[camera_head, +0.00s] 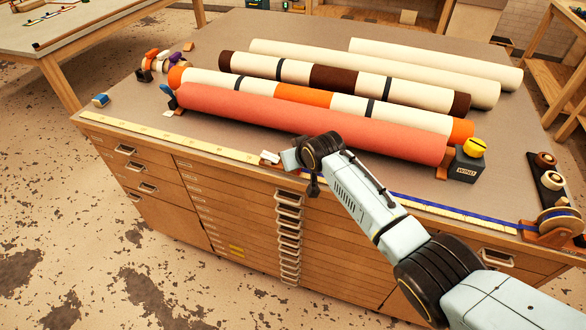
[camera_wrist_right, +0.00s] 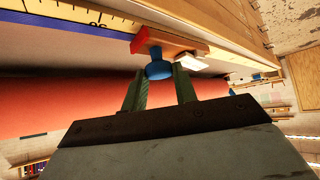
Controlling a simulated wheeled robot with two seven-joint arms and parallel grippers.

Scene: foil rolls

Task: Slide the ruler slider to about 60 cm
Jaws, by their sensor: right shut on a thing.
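A yellow ruler strip (camera_head: 180,140) runs along the front edge of the table top. The slider (camera_head: 270,157) sits on it left of the middle, partly hidden by my right gripper (camera_head: 287,159). In the right wrist view the slider is a wood-brown block (camera_wrist_right: 180,42) with a red end, a pale tab and a blue knob (camera_wrist_right: 158,68). My right gripper (camera_wrist_right: 159,85) is shut on that knob. An upside-down ruler number, seemingly 50, shows left of the slider there. The exact reading at the slider cannot be told. My left gripper is not in view.
A salmon roll (camera_head: 310,122) lies just behind the ruler, with several other rolls further back. A dark block with a yellow knob (camera_head: 474,147) stands at its right end. A tape reel (camera_head: 558,223) sits at the front right corner. A blue band runs along the ruler's right part.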

